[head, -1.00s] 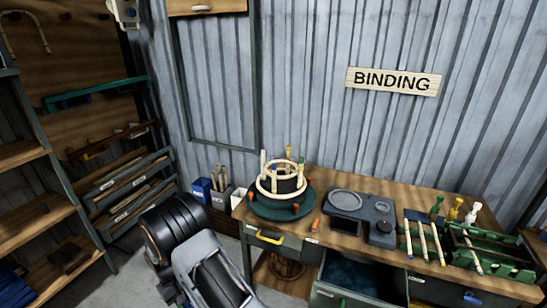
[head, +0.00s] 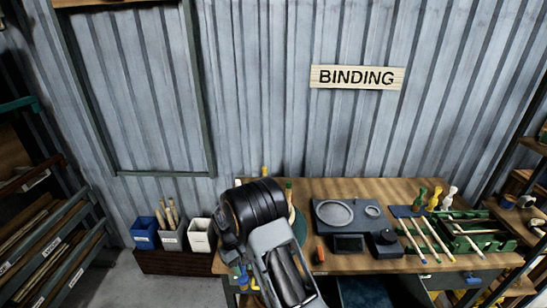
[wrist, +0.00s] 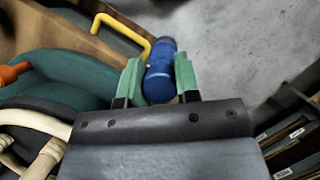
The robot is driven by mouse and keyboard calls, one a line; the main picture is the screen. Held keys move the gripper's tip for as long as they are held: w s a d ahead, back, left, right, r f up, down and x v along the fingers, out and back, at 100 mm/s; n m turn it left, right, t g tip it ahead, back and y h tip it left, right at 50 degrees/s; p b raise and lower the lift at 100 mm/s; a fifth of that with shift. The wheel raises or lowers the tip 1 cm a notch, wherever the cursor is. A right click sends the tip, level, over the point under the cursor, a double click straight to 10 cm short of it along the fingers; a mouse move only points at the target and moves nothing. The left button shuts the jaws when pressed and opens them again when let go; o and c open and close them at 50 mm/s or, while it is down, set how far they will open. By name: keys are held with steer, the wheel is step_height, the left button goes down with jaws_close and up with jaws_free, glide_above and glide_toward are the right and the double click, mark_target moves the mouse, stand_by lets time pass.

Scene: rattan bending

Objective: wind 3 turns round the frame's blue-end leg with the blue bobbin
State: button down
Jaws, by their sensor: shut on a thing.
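My gripper (wrist: 158,76) is shut on the blue bobbin (wrist: 162,58), its green fingers on either side of it. The bobbin is over the grey floor, just off the table's edge. The frame, with pale ring and legs (wrist: 42,158), is left of my gripper in the wrist view, on the round green turntable (wrist: 68,72). In the head view my arm hides most of the frame. A yellow leg end (head: 264,170) and a green leg end (head: 289,187) show above and beside it. I cannot make out the blue-end leg, or any turns on it.
A yellow drawer handle (wrist: 122,33) is close to the bobbin. A dark tray (head: 355,222), an orange piece (head: 320,250), and green, yellow and white bobbins (head: 436,199) by a green rack (head: 475,238) are on the bench. Several bins (head: 172,238) stand left.

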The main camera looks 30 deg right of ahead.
steer(key=w+d+r+n+t+h+p, duration=0.15)
steer(key=d+r+n, duration=0.25)
steer(key=r+n, duration=0.65)
steer(key=w+d+r+n+t+p, duration=0.1)
steer(key=w+d+r+n+t, duration=0.3)
steer(key=r, duration=1.1)
steer(key=w+d+r+n+t+h+p, duration=0.1)
steer(key=d+r+n+t, duration=0.15)
steer(key=r+n, duration=0.8)
step_height(320, 180, down, 13)
steer(key=m+b, duration=0.1)
steer(key=b, duration=0.4)
steer(key=shift+s+r+g, duration=0.2)
steer(key=shift+g, duration=0.2)
steer(key=shift+d, duration=0.1)
steer(key=shift+d+r+p, duration=0.1)
steer(key=shift+p, duration=0.4)
